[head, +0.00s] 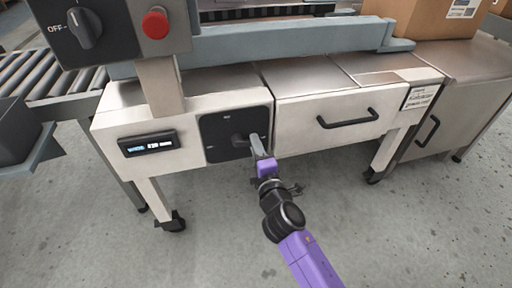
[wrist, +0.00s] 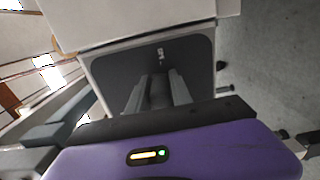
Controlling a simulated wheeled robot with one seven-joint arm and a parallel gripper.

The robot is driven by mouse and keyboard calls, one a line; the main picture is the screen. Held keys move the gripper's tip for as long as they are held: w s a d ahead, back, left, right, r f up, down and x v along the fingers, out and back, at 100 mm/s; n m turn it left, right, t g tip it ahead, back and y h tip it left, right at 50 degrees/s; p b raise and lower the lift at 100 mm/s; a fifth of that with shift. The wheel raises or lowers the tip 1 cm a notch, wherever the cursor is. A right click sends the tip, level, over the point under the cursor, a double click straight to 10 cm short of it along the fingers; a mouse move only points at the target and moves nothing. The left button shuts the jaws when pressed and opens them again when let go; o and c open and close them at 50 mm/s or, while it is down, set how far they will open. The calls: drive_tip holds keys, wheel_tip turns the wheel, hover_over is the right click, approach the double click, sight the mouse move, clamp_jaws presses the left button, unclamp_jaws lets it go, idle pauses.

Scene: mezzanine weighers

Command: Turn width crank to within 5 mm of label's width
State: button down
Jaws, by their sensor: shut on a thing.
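The width crank (head: 239,141) is a dark handle on a black square panel (head: 217,129) in the front of the pale machine. My gripper (head: 257,147) is at the panel, shut on the crank's handle. In the wrist view the two grey fingers of my gripper (wrist: 158,92) reach toward the black panel (wrist: 185,60), with a dark piece between them; the handle is mostly hidden there. A small display (head: 148,143) left of the panel is lit, but its digits are too small to read. A white label (head: 420,97) is on the machine's right end; its print is not legible.
A drawer front with a black handle (head: 348,118) lies right of the panel. A control box with a red button (head: 155,23) and an OFF knob (head: 84,28) stands above left. A roller conveyor (head: 50,79) is at left, a cardboard box (head: 425,17) at top right. The floor in front is clear.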

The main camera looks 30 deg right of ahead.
drive_tip(key=shift+f, duration=0.25)
drive_tip(key=c, duration=1.2)
unclamp_jaws()
drive_tip(key=shift+c, duration=0.2)
drive_tip(key=shift+r, duration=0.1)
drive_tip(key=shift+a, duration=0.1)
drive_tip(key=v, duration=0.7)
drive_tip(key=shift+s, duration=0.35)
